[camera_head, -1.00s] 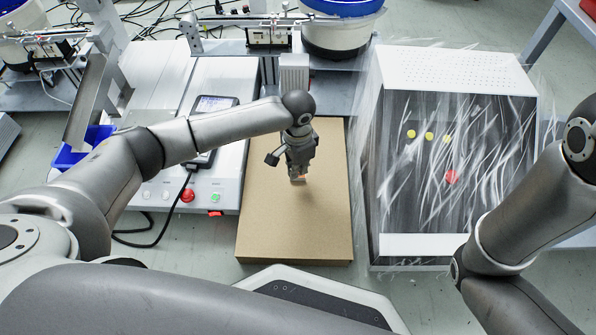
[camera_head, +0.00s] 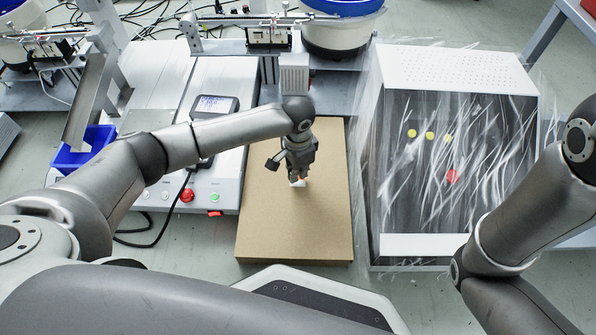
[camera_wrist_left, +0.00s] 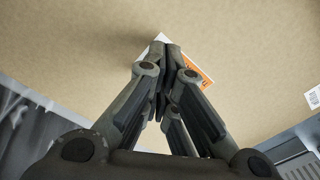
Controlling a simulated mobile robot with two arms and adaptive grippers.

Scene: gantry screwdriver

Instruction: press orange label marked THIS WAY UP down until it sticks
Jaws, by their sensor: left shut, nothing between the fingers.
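The orange label (camera_wrist_left: 196,68) with white edges lies on the brown cardboard box (camera_wrist_left: 85,45), mostly hidden behind my left fingers in the left wrist view. In the head view only a small white and orange piece of the label (camera_head: 298,183) shows below the fingertips, on the top of the box (camera_head: 290,232). Its printing cannot be read. My left gripper (camera_wrist_left: 168,50) is shut and empty, its fingertips over the label. It points down in the head view (camera_head: 299,176). Whether the tips touch the label cannot be told. My right gripper is out of view; only my right arm shows.
Left of the box stands a white machine (camera_head: 225,185) with a red button and a small screen (camera_head: 216,104). Right of it is a dark-fronted cabinet (camera_head: 420,190) with yellow and red dots. A white-and-barcode sticker (camera_wrist_left: 313,97) is at the right. The box's front part is clear.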

